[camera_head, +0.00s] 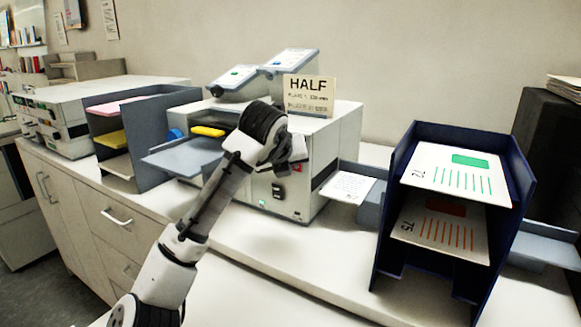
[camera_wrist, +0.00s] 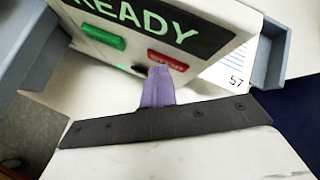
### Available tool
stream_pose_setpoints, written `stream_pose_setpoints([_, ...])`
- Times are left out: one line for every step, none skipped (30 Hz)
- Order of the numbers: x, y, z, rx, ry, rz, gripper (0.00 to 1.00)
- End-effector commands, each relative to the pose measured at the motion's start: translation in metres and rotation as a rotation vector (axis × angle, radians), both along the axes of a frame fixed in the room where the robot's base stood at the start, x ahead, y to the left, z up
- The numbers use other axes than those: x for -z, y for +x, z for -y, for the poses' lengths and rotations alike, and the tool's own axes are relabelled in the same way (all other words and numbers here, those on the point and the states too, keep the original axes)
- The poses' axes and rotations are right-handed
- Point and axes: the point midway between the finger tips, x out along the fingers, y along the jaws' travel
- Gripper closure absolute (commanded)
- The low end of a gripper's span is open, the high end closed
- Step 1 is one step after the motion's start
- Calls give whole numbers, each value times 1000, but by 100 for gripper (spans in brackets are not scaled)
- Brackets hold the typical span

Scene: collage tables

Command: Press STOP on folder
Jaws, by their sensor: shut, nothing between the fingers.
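The folder (camera_head: 325,160) is a pale boxy machine in the middle of the counter, with a "HALF" sign on top. In the wrist view its front (camera_wrist: 218,15) shows a dark display reading "READY", a green button (camera_wrist: 103,37) and a red button (camera_wrist: 168,60) to the right, its label partly legible. My gripper (camera_wrist: 158,72) is shut and empty, its purple fingertips just below and overlapping the left part of the red button. I cannot tell whether they touch it. In the head view my arm's wrist covers part of the folder's front, and the fingertips are hard to make out.
A grey sorter (camera_head: 152,148) with coloured paper stands left of the folder. A dark blue rack (camera_head: 392,215) with printed sheets stands to the right. A sheet marked 57 (camera_wrist: 232,70) lies in the tray beside the folder. The counter in front is clear.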

Motion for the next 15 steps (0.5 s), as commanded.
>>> stream_pose_setpoints([0,0,0,0,0,0,100])
stream_pose_setpoints([0,0,0,0,0,0,100])
stream_pose_setpoints([0,-1,0,0,0,1,100])
stream_pose_setpoints([0,-1,-1,0,-1,1,100])
stream_pose_setpoints([0,-2,-1,0,0,1,100])
stream_pose_setpoints([0,-3,-2,0,-1,1,100])
stream_pose_setpoints([0,-4,-3,0,-1,1,100])
stream_pose_setpoints([0,-6,-4,0,-1,1,100])
stream_pose_setpoints([0,-8,-5,0,-1,1,100])
stream_pose_setpoints([0,-9,-6,0,-1,1,100])
stream_pose_setpoints([0,-10,-7,0,-1,1,100])
stream_pose_setpoints([0,-12,-8,0,-1,1,100])
stream_pose_setpoints([0,-13,-9,0,-1,1,100])
stream_pose_setpoints([0,-14,-9,0,-1,1,100])
stream_pose_setpoints([0,-15,-9,1,0,1,100])
